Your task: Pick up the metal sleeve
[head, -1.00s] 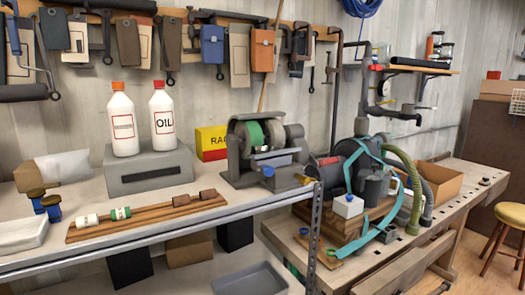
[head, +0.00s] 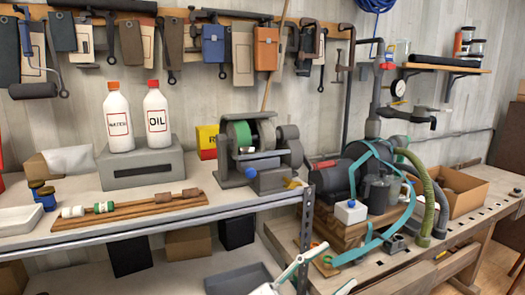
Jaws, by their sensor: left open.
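I cannot make out the metal sleeve for certain. Small cylinders lie in a row on a wooden board (head: 130,215) on the left bench: a white one (head: 73,211), a white and green one (head: 104,207) and two brown ones, one at the middle right (head: 163,196) and one near the right end (head: 191,193). My left gripper (head: 310,262) shows as white parts at the bottom edge, low in front of the benches and well right of the board. It is open, with nothing seen in it. My right gripper is not in view.
A bench grinder (head: 255,148) stands right of the board. Water (head: 119,124) and oil (head: 156,118) bottles stand on a grey box (head: 140,167) behind it. A steel bench post (head: 305,235) rises near my gripper.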

